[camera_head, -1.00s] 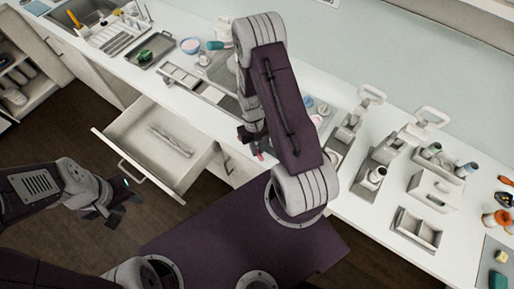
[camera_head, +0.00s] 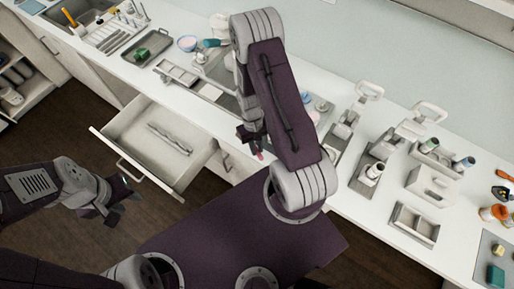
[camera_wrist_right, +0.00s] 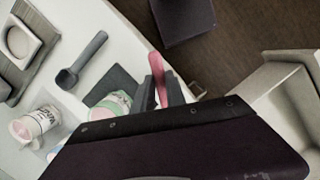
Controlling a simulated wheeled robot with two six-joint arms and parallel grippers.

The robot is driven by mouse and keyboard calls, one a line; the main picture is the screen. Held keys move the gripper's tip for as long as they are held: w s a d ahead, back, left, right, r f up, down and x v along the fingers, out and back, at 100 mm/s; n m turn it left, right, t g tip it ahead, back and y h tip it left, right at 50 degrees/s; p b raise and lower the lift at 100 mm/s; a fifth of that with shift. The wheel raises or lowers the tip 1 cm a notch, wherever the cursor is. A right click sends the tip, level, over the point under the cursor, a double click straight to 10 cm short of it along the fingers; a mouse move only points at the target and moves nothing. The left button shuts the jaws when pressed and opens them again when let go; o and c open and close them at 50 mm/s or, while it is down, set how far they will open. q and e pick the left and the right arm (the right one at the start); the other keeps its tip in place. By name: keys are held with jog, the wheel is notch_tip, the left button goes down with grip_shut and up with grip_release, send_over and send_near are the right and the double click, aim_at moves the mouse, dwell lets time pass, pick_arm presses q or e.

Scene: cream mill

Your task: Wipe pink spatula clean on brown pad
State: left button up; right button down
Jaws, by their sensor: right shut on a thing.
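My right gripper (camera_wrist_right: 160,92) is shut on the pink spatula (camera_wrist_right: 157,66). The spatula sticks out past the fingertips, over the floor by the counter's front edge; the gripper hides its other end. In the head view, the right gripper (camera_head: 252,138) points down and the spatula (camera_head: 259,155) shows as a small pink tip. A dark grey flat pad (camera_wrist_right: 116,84) lies on the counter near the gripper, partly under a jar; I cannot make out any brown pad. My left gripper (camera_head: 117,207) hangs empty over the floor, its fingers apart.
An open drawer (camera_head: 125,128) with a clear ribbed item juts out from the counter. In the wrist view, a grey scoop (camera_wrist_right: 83,61) and a pink-and-white tub (camera_wrist_right: 35,124) are on the counter, with a green-lidded jar (camera_wrist_right: 112,105) close to the gripper.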

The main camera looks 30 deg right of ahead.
jog(key=shift+w, duration=0.45)
jog(key=shift+s, duration=0.15)
jog(key=shift+s, duration=0.65)
jog(key=shift+w, duration=0.85)
jog(key=shift+s, duration=0.85)
jog(key=shift+w, duration=0.85)
